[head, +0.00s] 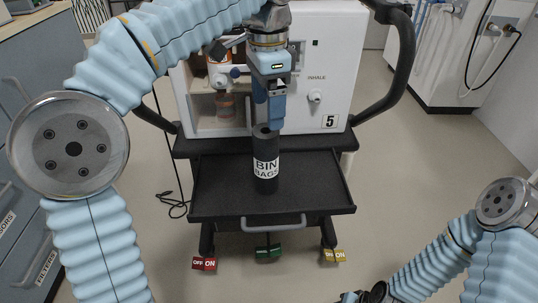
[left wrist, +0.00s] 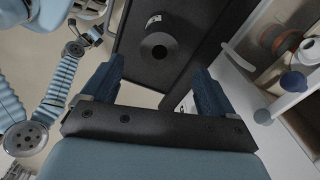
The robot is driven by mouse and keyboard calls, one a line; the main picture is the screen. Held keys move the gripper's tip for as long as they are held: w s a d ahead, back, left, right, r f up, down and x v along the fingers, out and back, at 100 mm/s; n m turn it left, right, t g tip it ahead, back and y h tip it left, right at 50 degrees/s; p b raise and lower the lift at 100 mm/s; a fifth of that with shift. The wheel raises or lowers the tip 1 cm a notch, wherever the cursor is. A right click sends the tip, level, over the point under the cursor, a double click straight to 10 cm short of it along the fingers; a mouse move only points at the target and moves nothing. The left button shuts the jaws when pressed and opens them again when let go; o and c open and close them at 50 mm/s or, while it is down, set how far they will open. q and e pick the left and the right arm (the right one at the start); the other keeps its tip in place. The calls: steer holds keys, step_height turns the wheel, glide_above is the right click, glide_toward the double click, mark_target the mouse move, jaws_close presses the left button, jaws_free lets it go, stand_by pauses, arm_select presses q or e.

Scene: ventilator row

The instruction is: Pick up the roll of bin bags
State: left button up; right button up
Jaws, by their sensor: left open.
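The roll of bin bags (head: 265,187) is a black upright cylinder with a white "BIN BAGS" label. It stands in the black drawer tray of the ventilator cart. In the left wrist view the roll (left wrist: 160,46) shows its hollow end, beyond and between the fingers. My left gripper (head: 269,122) is over the roll's top, pointing down. In the left wrist view its two blue fingers (left wrist: 155,85) are spread with nothing between them. The gap between fingertips and roll is hard to judge.
The black tray (head: 322,190) is otherwise bare, with a grey handle (head: 273,222) in front. The white ventilator (head: 335,75), marked 5, stands behind it. A black curved rail (head: 402,75) rises at right. Red (head: 204,264), green (head: 268,253) and yellow (head: 333,256) pedals lie below.

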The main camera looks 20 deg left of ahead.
mark_target(266, 149)
arm_select(q)
step_height(266, 149, down, 6)
steer(key=shift+f+b, duration=0.15)
steer(key=shift+b, duration=0.65)
step_height(266, 149, down, 5)
steer(key=shift+s+a+f+b, duration=0.15)
steer(key=shift+f+b, duration=0.05)
steer(key=shift+b, duration=0.75)
steer(key=c, duration=1.2)
